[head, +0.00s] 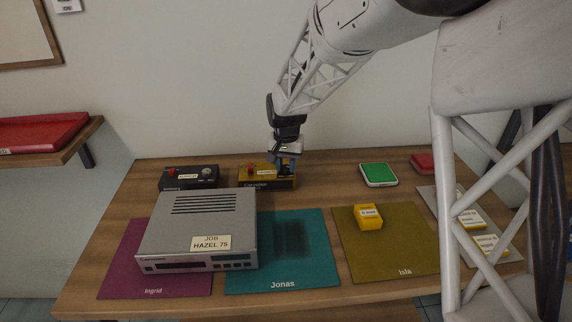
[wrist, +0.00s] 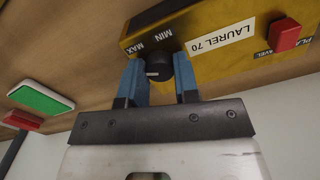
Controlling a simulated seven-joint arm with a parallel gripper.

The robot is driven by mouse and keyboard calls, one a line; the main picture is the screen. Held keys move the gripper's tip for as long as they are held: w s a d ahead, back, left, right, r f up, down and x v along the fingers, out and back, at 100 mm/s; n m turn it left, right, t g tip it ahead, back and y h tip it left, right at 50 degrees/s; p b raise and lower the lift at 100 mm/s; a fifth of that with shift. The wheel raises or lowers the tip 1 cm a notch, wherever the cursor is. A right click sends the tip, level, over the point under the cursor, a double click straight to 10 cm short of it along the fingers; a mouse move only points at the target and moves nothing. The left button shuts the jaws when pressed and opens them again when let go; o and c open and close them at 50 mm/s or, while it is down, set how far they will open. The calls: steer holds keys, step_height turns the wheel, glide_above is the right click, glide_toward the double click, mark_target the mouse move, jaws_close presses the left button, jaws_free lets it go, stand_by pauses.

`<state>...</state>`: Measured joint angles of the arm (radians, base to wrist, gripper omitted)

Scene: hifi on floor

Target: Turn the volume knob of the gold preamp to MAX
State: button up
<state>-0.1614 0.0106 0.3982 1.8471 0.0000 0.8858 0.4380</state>
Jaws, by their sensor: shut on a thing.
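The gold preamp (head: 266,182) stands near the back of the table, left of its middle. In the wrist view the gold preamp (wrist: 215,32) appears upside down, with a white LAUREL 70 label. Its black volume knob (wrist: 159,66) sits between the blue fingers of my gripper (wrist: 158,76), which is shut on it. A small white mark shows on the knob's left side in the picture. The words MIN and MAX are printed beside the knob. In the head view my gripper (head: 287,165) is at the preamp's right end and hides the knob.
A black unit (head: 187,178) stands left of the preamp, and a grey box (head: 199,230) labelled JOB HAZEL 75 is in front. A green-topped box (head: 379,174) lies to the right. A red switch (wrist: 287,32) is on the preamp's other end.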

mark_target(286, 166)
steer(key=shift+m, duration=0.4)
steer(key=o, duration=0.9)
steer(key=shift+r, duration=0.1)
steer(key=shift+r, duration=3.8)
